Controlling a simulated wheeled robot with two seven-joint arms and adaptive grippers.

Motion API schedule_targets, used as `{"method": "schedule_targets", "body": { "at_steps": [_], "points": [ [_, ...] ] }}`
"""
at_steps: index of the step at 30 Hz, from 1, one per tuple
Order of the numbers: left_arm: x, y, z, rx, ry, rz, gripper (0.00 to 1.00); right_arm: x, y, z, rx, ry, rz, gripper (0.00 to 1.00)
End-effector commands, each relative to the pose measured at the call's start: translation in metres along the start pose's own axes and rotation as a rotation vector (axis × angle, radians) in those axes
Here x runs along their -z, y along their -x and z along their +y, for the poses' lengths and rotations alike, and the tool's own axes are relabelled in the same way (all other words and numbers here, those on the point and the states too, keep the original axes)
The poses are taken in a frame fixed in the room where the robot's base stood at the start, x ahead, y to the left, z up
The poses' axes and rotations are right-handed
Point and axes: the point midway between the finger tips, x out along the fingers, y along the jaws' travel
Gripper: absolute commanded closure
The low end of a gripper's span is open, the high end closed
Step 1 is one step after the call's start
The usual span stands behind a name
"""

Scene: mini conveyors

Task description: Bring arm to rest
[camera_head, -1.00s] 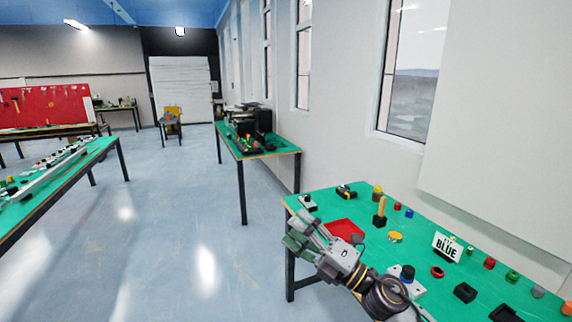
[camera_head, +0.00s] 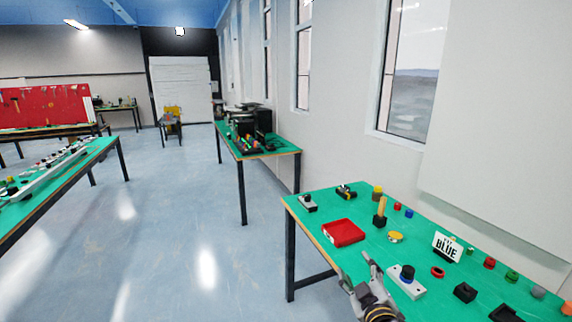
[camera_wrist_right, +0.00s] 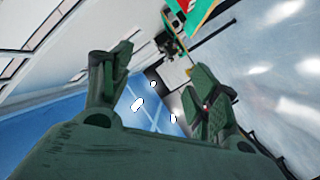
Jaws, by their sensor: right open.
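My right gripper (camera_head: 357,272) is at the bottom of the head view, in front of the near edge of the green table (camera_head: 335,268). Only its fingers and part of the wrist show there. In the right wrist view its two fingers (camera_wrist_right: 160,80) are spread apart with nothing between them. The floor, ceiling lights and walls show behind them, tilted. My left gripper is not in view.
Another green table (camera_head: 262,152) stands farther back. The floor (camera_head: 170,240) to the left is clear.

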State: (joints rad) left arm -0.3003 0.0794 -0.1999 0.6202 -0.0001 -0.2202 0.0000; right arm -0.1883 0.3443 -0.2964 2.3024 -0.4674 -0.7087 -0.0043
Motion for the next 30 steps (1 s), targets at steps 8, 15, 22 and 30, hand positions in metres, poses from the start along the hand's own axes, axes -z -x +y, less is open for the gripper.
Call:
{"method": "schedule_targets", "body": {
  "at_steps": [8, 15, 22, 30],
  "points": [
    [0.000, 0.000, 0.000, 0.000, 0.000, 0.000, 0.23, -0.079, 0.037, -0.032, 0.109, -0.177, -0.322, 0.39],
    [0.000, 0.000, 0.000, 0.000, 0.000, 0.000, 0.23, -0.136, 0.089, -0.067, 0.226, -0.307, -0.596, 0.39],
    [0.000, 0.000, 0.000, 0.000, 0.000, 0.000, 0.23, -0.170, 0.142, -0.096, 0.336, -0.400, -0.813, 0.39],
    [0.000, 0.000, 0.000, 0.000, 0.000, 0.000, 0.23, -0.186, 0.182, -0.114, 0.416, -0.453, -0.953, 0.39]
  ]
}}
